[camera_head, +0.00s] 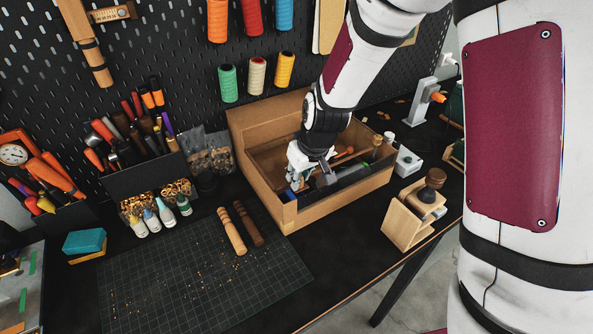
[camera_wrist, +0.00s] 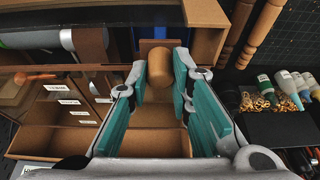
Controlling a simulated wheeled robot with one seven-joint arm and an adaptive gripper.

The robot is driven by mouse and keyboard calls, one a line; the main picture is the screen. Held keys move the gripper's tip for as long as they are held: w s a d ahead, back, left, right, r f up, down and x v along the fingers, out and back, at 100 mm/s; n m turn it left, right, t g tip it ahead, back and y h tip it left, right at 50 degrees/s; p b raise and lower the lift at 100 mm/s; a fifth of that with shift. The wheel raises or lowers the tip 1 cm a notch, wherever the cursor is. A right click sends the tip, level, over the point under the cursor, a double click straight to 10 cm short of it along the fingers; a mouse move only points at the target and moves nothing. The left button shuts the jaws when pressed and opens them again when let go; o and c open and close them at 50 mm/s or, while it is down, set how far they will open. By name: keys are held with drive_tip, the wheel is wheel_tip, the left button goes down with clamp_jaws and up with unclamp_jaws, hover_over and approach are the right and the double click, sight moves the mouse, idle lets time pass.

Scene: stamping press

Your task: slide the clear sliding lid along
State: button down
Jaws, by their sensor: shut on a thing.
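My gripper (camera_head: 318,180) is inside the wooden box (camera_head: 289,217), pointing down near its left front part. In the wrist view its teal-padded fingers (camera_wrist: 165,68) are closed around a short rounded wooden knob (camera_wrist: 160,68). The knob stands by a small flat wooden piece at the box's edge. I take the knob to be the handle of the clear sliding lid; the clear pane itself cannot be made out in either view. Labelled compartments (camera_wrist: 72,102) of the box show to the left of the fingers in the wrist view. In the head view my gripper and arm hide the knob.
Two turned wooden handles (camera_head: 232,231) lie on the green cutting mat (camera_head: 190,289) left of the box. A wooden stamp stand (camera_head: 408,222) is to the right. Glue bottles (camera_head: 152,219) and tool holders stand left. The pegboard with thread spools rises behind.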

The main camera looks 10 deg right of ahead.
drive_tip(key=shift+s+d+r+p, duration=0.1)
drive_tip(key=shift+s+d+p, duration=0.2)
drive_tip(key=shift+s, duration=0.3)
drive_tip(key=shift+s+d+p, duration=0.25)
drive_tip(key=shift+s+p, duration=0.05)
drive_tip(key=shift+s, duration=0.3)
drive_tip(key=shift+s+d+r+p, duration=0.1)
drive_tip(key=shift+s+d+p, duration=0.2)
drive_tip(key=shift+s, duration=0.3)
drive_tip(key=c, duration=1.4)
unclamp_jaws()
drive_tip(key=shift+f, duration=0.15)
drive_tip(key=shift+o, duration=0.2)
